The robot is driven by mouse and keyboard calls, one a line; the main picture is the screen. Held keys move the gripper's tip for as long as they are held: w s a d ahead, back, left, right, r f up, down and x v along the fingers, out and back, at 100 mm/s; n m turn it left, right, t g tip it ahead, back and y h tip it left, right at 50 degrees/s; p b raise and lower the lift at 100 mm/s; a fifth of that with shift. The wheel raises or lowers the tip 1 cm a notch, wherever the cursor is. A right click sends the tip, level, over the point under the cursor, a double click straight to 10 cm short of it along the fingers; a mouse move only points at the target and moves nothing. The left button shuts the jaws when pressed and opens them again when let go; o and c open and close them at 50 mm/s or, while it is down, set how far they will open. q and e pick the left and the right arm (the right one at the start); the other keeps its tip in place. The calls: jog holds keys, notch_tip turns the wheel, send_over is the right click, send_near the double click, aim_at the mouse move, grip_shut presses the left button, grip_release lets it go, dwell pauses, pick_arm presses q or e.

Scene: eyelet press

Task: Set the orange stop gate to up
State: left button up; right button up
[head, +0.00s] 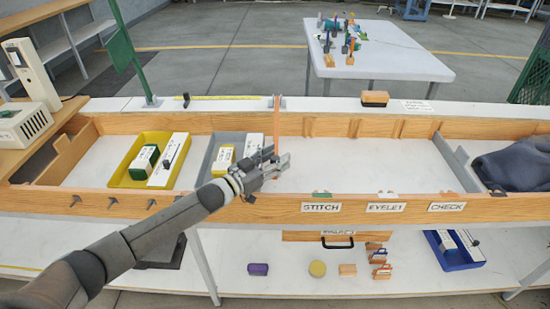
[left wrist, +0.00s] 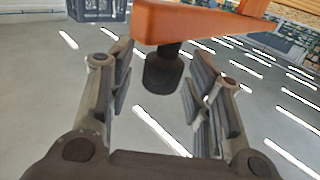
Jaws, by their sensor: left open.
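The orange stop gate (head: 276,125) is a narrow bar in the head view. It runs from near a bracket on the back rail toward my left gripper (head: 281,166); its exact tilt is hard to tell. In the left wrist view the orange bar (left wrist: 195,20) crosses the top, and a dark round knob (left wrist: 163,73) sticks out from it. My left gripper (left wrist: 160,82) is open, with one finger on each side of the knob and a gap visible on both sides. My gripper hides the near end of the gate in the head view. My right gripper is not in view.
A grey tray (head: 208,158) and a yellow tray (head: 122,178) with boxes lie left of the gate. The white trough floor (head: 360,165) to the right is clear. Dark cloth (head: 515,165) lies at the far right. The wooden front wall (head: 270,208) runs below my gripper.

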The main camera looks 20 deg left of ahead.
pick_arm(q)
grip_shut()
dwell(0.3)
jog(key=shift+r, duration=0.15)
